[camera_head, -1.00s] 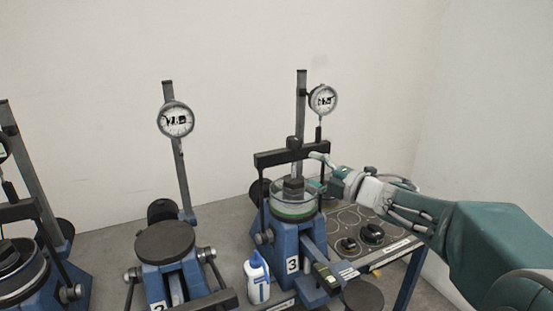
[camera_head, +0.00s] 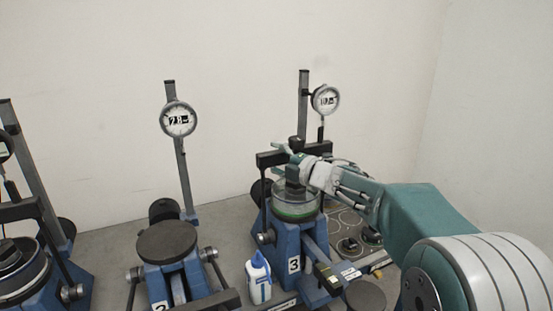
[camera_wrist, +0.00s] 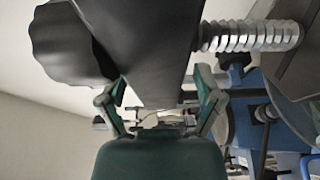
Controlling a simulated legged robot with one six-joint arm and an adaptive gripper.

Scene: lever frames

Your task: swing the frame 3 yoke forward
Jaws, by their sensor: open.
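The frame 3 (camera_head: 294,250) is a blue stand with a "3" label, right of centre in the head view. Its black yoke (camera_head: 268,159) stands upright, with a crossbar above a clear, green-based cell (camera_head: 296,213). A dark knob (camera_wrist: 70,45) and a threaded screw (camera_wrist: 250,37) also show there. Contact is unclear.
Frame 2 (camera_head: 168,262) stands to the left without a yoke over its black top. A white bottle with a blue cap (camera_head: 259,281) stands between the two frames. A dial gauge (camera_head: 325,100) hangs on a post behind frame 3. Another frame is at the far left.

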